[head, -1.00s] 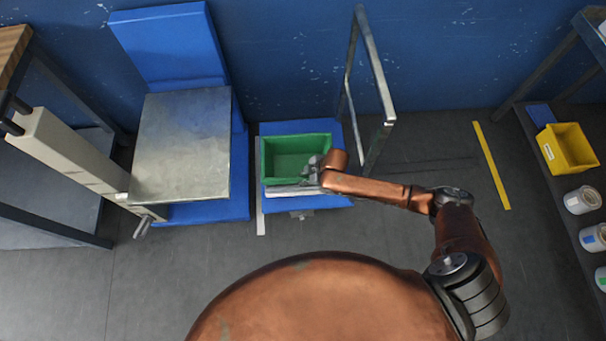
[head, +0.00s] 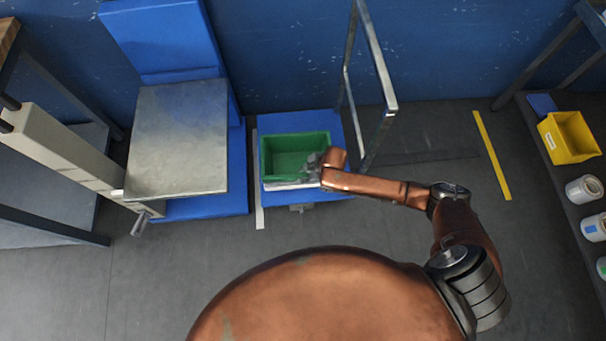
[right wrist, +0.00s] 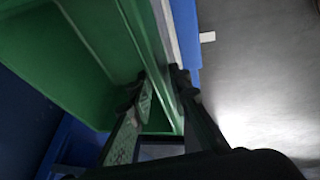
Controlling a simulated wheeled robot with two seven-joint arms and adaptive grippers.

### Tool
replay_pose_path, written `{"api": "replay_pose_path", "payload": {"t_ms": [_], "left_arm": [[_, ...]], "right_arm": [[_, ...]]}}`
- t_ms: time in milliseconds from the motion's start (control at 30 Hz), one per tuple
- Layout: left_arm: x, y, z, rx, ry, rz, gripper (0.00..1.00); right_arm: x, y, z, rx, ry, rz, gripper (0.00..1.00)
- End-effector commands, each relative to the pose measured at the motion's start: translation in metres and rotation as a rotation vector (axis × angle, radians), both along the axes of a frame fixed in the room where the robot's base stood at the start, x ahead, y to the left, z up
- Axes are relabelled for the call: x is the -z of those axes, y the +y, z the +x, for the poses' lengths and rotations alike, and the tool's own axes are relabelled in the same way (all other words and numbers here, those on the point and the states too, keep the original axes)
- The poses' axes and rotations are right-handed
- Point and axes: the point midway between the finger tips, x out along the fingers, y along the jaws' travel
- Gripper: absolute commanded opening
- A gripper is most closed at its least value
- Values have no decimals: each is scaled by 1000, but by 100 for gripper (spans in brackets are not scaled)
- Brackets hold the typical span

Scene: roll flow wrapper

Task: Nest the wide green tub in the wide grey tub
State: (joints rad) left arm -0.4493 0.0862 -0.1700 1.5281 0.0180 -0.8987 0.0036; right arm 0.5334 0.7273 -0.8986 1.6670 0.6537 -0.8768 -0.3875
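The wide green tub (head: 295,143) is upright and empty above the blue platform in the middle of the head view. A thin pale grey edge (head: 285,187), which looks like the wide grey tub, shows below its near wall; the rest is hidden under the green tub. I cannot tell how deep the green tub sits in it. My right gripper (head: 316,165) is at the near right part of the green tub. In the right wrist view its fingers (right wrist: 162,100) straddle the green wall, one inside and one outside, and appear shut on it. My left gripper is not in view.
A grey metal plate (head: 178,140) on a blue stand is left of the platform (head: 338,132). An upright metal frame (head: 385,75) stands at the platform's right. A yellow bin (head: 568,138) and white pots (head: 583,189) are on a shelf at far right.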

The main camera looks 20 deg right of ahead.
Motion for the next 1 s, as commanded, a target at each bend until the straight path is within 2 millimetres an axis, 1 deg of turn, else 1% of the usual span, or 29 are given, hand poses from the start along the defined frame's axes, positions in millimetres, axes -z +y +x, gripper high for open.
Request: {"api": "replay_pose_path", "payload": {"t_ms": [33,233,467,567,667,767,1000], "left_arm": [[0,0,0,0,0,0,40],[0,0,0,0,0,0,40],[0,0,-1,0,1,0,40],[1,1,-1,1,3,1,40],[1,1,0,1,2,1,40],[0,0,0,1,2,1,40],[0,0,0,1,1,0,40]], "right_arm": [[-1,0,0,0,-1,1,22],[0,0,0,0,0,0,35],[1,-1,-2,1,4,-2,36],[-1,-1,-2,1,4,-1,36],[-10,-5,-4,2,2,-1,36],[-26,-10,-9,0,0,-1,36],[-72,-26,-24,0,0,-2,36]]}}
